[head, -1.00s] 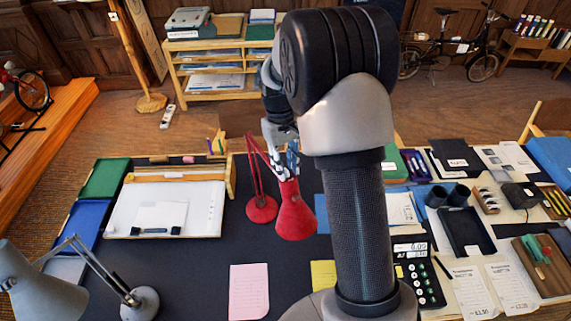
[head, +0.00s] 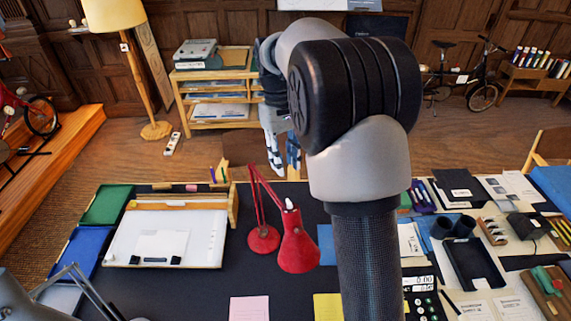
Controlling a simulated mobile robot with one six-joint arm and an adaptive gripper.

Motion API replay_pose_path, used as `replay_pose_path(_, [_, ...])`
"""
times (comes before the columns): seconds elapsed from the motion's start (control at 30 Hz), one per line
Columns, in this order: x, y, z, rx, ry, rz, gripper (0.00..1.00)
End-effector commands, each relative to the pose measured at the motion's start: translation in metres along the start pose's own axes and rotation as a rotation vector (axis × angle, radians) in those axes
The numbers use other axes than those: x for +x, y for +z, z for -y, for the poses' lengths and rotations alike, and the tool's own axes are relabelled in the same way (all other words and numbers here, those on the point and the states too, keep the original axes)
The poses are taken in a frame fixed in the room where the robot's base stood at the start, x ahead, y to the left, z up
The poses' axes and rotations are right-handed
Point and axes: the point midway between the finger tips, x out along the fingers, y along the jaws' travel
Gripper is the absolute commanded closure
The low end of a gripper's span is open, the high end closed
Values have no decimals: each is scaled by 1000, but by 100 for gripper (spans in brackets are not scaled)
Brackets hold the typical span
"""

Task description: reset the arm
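My gripper (head: 283,160) hangs pointing down at the centre of the head view, in front of the far edge of the dark desk (head: 200,287). Its two fingers show slightly apart with nothing visible between them. Part of its upper body is hidden behind my arm's large black and grey joint. The red desk lamp (head: 298,245) stands on the desk just below the gripper in the picture, and its shade is in clear view.
A white drawing board (head: 202,247) lies on the left of the desk, near green (head: 108,205) and blue (head: 79,252) trays. Pink (head: 249,309) and yellow (head: 328,307) papers lie in front. Black cups, a black tray (head: 473,262) and papers crowd the right side. A grey lamp is at lower left.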

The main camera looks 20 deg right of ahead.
Motion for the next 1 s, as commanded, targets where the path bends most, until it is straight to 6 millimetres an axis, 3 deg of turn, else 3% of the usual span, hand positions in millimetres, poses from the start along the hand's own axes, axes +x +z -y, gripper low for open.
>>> replay_pose_path(0.37, [0, 1, 1, 0, 1, -3, 74])
replay_pose_path(0.53, [4, 17, 14, 7, 12, -51, 74])
replay_pose_path(0.77, [30, 78, 53, 31, 36, -198, 74])
replay_pose_path(1.0, [92, 150, 89, 57, 41, -361, 74])
